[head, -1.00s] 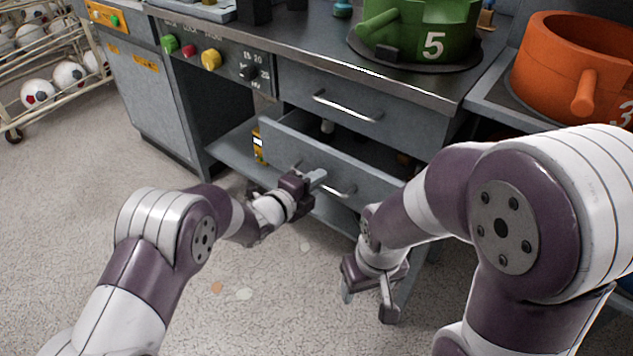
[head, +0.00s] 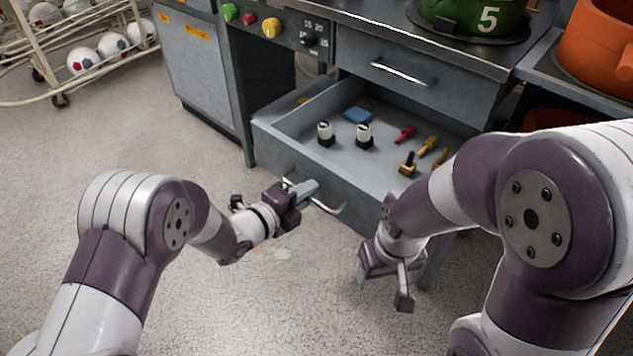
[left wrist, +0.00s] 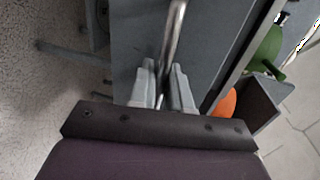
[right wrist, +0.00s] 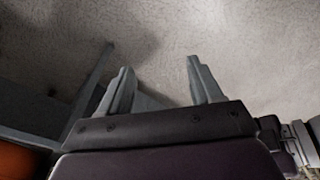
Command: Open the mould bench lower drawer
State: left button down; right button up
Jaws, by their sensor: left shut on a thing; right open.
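The lower drawer (head: 292,152) of the mould bench stands pulled far out, with its inside in view. It holds a blue block (head: 357,115), two black-and-white pieces (head: 325,133), a red tool (head: 404,134) and several yellow pieces (head: 428,146). My left gripper (head: 303,191) is shut on the bar handle (head: 328,207) at the drawer's front. In the left wrist view the handle (left wrist: 174,45) runs between its fingers. My right gripper (head: 385,290) hangs open and empty in front of the bench, right of the drawer handle. Its two parted fingers show in the right wrist view (right wrist: 158,85).
The shut upper drawer (head: 415,75) is above. A green mould (head: 475,15) marked 5 stands on the bench top, and an orange mould (head: 600,50) is at the right. A ball rack (head: 75,40) stands far left. The floor (head: 150,150) between is clear.

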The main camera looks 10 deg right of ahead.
pick_arm(q)
jog(key=shift+s+a, duration=0.4)
jog(key=shift+a, duration=0.1)
jog(key=c, duration=1.3)
grip_release()
jog(key=shift+o, duration=0.2)
jog(key=p+v, duration=0.3)
jog(key=v, duration=0.9)
jog(key=shift+s+a, duration=0.25)
